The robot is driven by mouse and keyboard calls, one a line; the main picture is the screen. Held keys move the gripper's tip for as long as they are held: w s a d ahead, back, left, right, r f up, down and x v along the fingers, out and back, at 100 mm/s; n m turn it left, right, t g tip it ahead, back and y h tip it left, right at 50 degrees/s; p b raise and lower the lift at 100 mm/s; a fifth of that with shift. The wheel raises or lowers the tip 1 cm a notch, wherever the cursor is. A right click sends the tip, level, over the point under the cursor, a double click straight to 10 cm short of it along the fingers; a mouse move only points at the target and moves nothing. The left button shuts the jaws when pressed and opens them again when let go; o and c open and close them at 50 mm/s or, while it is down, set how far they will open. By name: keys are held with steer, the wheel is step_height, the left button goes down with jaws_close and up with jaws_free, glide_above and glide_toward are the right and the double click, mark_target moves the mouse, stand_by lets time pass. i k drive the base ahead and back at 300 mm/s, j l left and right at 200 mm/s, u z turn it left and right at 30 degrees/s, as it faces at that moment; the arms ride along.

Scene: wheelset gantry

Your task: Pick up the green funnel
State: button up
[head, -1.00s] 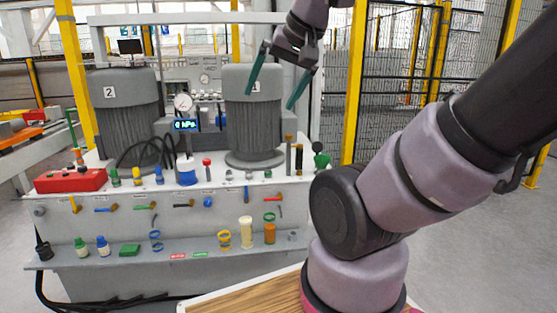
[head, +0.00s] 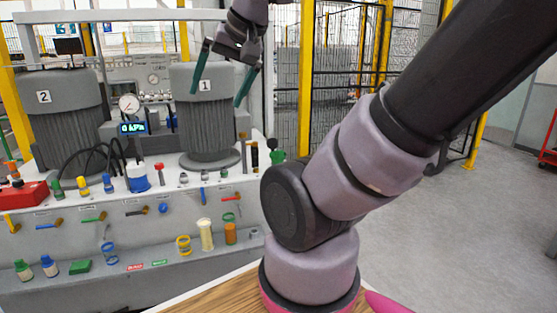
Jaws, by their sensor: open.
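A green object that looks like the green funnel (head: 277,156) stands at the right end of the grey bench top, partly hidden by my arm's edge. It is small, so its exact shape is hard to tell. My gripper (head: 216,98) is open and empty, its two teal fingers pointing down. In the picture it is up and to the left of the green funnel, in front of the grey motor marked 1 (head: 205,125). It is clearly apart from the funnel.
The bench (head: 150,195) carries small coloured tools, a blue-white pot (head: 137,178) and a dark upright bottle (head: 254,156) beside the funnel. A lower shelf holds more items, including a green block (head: 80,267). A yellow post (head: 305,80) and mesh fence stand behind.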

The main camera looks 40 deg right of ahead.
mark_target(277, 157)
steer(key=i+l, duration=0.2)
steer(key=l, duration=0.2)
steer(key=i+l, duration=0.45)
steer(key=l, duration=0.3)
steer(key=i+l, duration=0.2)
steer(key=l, duration=0.15)
steer(key=i+l, duration=0.2)
steer(key=l, duration=0.2)
